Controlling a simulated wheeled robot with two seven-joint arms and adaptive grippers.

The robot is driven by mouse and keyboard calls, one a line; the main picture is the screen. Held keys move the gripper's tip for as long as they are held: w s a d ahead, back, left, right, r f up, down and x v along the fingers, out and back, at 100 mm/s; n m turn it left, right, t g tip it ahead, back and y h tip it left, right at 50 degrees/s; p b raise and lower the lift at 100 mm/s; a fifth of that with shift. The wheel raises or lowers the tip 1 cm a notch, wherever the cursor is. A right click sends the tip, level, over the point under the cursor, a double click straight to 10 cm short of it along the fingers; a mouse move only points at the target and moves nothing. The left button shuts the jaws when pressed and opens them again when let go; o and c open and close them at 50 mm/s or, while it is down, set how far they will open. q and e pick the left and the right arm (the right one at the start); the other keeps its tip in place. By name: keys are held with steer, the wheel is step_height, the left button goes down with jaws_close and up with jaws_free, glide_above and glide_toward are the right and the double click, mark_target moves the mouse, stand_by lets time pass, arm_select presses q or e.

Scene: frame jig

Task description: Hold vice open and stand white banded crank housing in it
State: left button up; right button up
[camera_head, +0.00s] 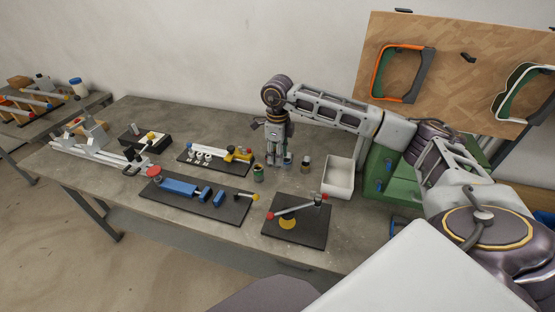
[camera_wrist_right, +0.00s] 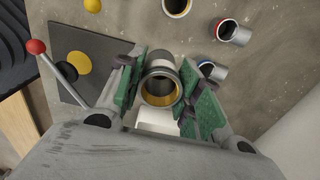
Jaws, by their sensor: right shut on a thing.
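The blue vice (camera_head: 180,187) lies on a dark board on the bench, with a red knob at its left end. A gap shows between its blue blocks (camera_head: 219,199) at the right. A yellow-tipped part sits at the board's right end. My right gripper (camera_head: 273,160) points down over the bench, behind and right of the vice. In the right wrist view its green-padded fingers are shut on a grey housing (camera_wrist_right: 160,82) with a pale band and a gold-coloured bore. In the head view the fingers largely hide that housing. My left gripper is not in view.
Other cylinders (camera_head: 258,174) stand near my right gripper, one with a blue band (camera_wrist_right: 213,70) and one with a red band (camera_wrist_right: 231,31). A white tray (camera_head: 338,178) stands to the right. A lever fixture (camera_head: 297,222) with a yellow disc is in front. More fixtures stand left.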

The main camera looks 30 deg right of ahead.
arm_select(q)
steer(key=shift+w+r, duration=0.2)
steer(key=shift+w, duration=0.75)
